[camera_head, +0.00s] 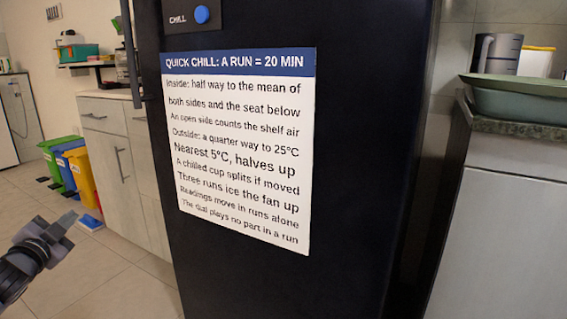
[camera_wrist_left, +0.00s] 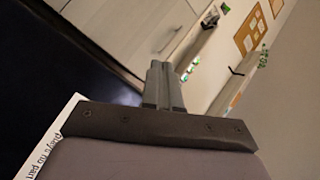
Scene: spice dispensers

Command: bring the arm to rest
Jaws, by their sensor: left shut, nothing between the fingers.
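My left gripper (camera_head: 64,220) is at the lower left of the head view, in front of the floor and left of the black fridge (camera_head: 360,130). Its fingers also show in the left wrist view (camera_wrist_left: 162,75), side by side and shut with nothing between them. My left arm comes in from the left edge. My right gripper is not in view. The fridge door carries a white sheet of text with a blue heading (camera_head: 240,150), and above it a dark panel with a blue button (camera_head: 202,14) marked CHILL.
Green, blue and yellow bins (camera_head: 80,180) stand on the tiled floor (camera_head: 120,285) beyond my left gripper. Pale cabinets (camera_head: 115,150) are left of the fridge. On the right, a counter (camera_head: 520,130) holds a green tray (camera_head: 515,100) and a grey jug (camera_head: 497,52).

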